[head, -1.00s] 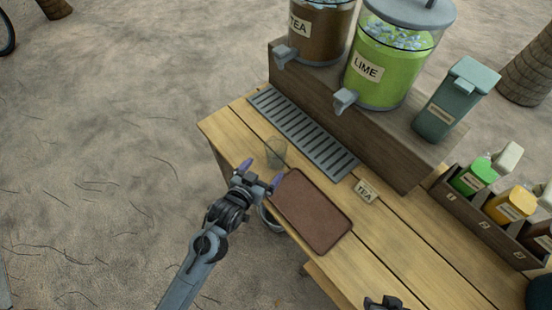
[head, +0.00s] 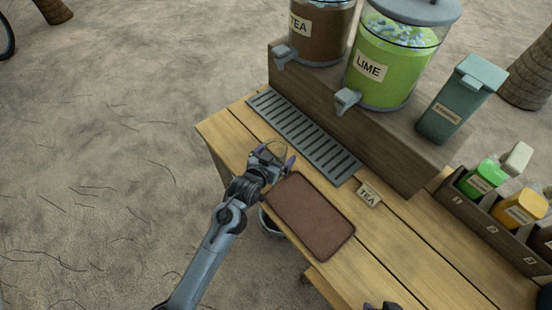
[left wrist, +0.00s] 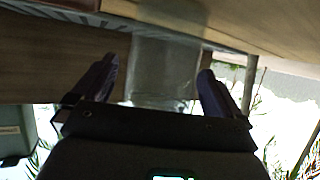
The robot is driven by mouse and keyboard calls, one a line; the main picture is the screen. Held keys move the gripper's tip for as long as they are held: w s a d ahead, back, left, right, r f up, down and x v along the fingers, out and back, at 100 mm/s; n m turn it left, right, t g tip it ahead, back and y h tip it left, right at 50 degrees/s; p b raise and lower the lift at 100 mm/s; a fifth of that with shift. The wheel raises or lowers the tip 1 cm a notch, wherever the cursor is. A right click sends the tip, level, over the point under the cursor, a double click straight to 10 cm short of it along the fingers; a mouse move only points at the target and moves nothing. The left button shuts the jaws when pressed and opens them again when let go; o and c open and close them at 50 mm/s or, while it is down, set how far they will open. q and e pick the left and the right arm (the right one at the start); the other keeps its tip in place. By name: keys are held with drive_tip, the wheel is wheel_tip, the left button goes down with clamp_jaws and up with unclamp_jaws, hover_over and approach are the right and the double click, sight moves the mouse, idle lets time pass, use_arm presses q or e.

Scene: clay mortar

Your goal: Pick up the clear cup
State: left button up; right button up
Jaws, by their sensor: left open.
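The clear cup (head: 276,147) stands on the wooden table near its left end, beside the metal drip grate, partly hidden by my left gripper in the head view. My left gripper (head: 272,160) is open, with its purple-grey fingers on either side of the cup. In the left wrist view the see-through cup (left wrist: 165,62) shows upright between the two spread fingers of the gripper (left wrist: 158,80), with a gap visible beside them. A small dark part at the bottom edge of the head view, likely my right gripper (head: 376,306), is mostly cut off.
A brown mat (head: 311,215) lies right of the gripper. The drip grate (head: 303,135) is behind the cup, below the tea dispenser (head: 322,35) and lime dispenser (head: 392,70).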

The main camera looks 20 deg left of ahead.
use_arm(q)
drive_tip(key=shift+c, duration=0.3)
drive_tip(key=c, duration=1)
